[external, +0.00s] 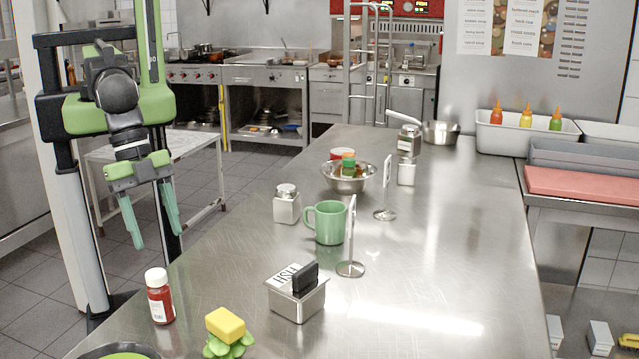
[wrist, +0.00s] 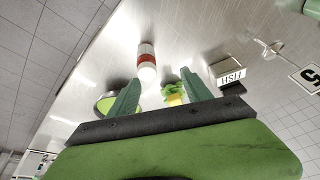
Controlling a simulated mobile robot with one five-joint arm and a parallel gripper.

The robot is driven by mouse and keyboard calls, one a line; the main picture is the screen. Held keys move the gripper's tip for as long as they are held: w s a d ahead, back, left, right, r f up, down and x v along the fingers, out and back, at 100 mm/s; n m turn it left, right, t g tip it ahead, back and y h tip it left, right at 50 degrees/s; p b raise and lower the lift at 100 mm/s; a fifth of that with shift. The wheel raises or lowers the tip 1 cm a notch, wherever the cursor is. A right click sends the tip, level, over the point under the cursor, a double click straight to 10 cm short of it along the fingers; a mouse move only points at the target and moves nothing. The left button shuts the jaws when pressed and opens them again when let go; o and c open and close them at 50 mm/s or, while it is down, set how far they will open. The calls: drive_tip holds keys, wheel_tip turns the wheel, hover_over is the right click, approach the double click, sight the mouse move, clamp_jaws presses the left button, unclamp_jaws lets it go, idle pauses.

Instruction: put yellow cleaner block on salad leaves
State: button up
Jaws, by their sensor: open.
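The yellow cleaner block (external: 225,324) rests on top of the green salad leaves (external: 229,347) near the front left of the steel counter. In the wrist view the yellow block (wrist: 174,100) and the leaves (wrist: 171,88) show between my fingers, partly cut off by my gripper's body. My gripper (external: 157,241) is open and empty, pointing down. In the external view it hangs to the upper left of the block, apart from it and beyond the counter's left edge.
A red bottle with a white cap (external: 160,297) stands left of the block. A dark-rimmed dish with green inside (external: 122,356) is at the front edge. A steel holder (external: 297,303), a green mug (external: 326,222) and a sign stand (external: 350,269) stand farther back. The counter's right side is clear.

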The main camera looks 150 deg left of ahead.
drive_tip(key=s+d+f+m+g+h, duration=0.1)
drive_tip(key=s+d+m+g, duration=0.15)
drive_tip(key=s, duration=0.75)
drive_tip(key=s+d+m+g, duration=0.1)
drive_tip(key=s+d, duration=0.3)
drive_tip(key=s, duration=0.7)
wheel_tip(320, 180, down, 8)
drive_tip(key=b, duration=0.8)
drive_tip(key=shift+w+a+f, duration=0.15)
drive_tip(key=shift+w+a, duration=0.05)
drive_tip(key=shift+w, duration=0.05)
drive_tip(key=shift+n, duration=0.25)
